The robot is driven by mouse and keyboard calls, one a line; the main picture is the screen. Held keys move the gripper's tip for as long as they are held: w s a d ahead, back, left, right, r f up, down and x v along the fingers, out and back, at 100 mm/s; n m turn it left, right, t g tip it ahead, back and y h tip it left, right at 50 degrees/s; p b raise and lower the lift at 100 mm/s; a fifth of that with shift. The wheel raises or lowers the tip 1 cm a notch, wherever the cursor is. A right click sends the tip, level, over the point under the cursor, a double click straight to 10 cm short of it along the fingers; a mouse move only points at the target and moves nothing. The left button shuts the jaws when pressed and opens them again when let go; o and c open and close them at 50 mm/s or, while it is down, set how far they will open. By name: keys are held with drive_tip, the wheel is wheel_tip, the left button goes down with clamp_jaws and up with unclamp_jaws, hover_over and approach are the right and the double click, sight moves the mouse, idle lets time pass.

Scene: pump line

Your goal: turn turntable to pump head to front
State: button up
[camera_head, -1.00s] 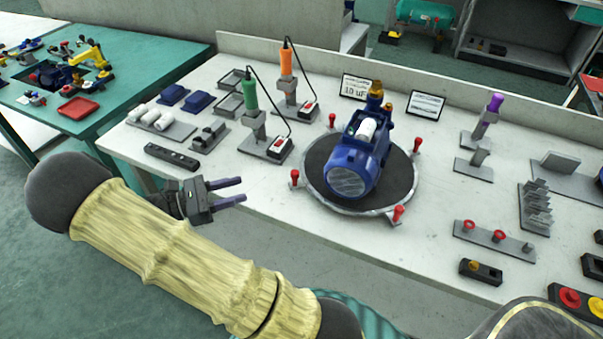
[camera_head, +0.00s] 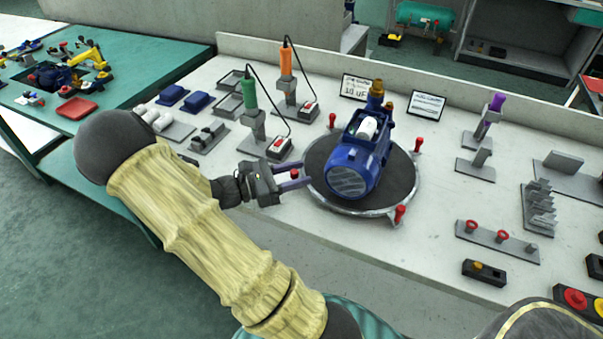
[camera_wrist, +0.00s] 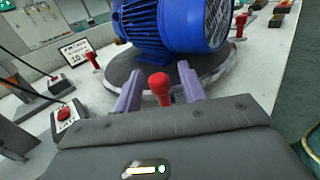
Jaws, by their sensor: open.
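The round turntable (camera_head: 330,201) has a dark top and a light metal rim, with red-knobbed handles around its edge. A blue pump (camera_head: 352,160) lies on it, its grey round end toward the front left and its brass fitting (camera_head: 376,92) toward the back. My gripper (camera_head: 292,179) is at the turntable's left edge, fingers open. One red knob (camera_wrist: 160,84) stands between the two purple fingers (camera_wrist: 188,82) in the wrist view, with gaps visible on both sides. Other red knobs (camera_head: 400,212) show at the front right and back.
Green (camera_head: 250,92) and orange (camera_head: 286,62) corded tools stand on holders behind my gripper, near a red-button box (camera_head: 279,148). Two label cards (camera_head: 426,105) stand behind the turntable. A rack with red rings (camera_head: 497,240) is at right.

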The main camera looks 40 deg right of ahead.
drive_tip(key=shift+x, duration=0.8)
clamp_jaws()
drive_tip(key=shift+w, duration=0.1)
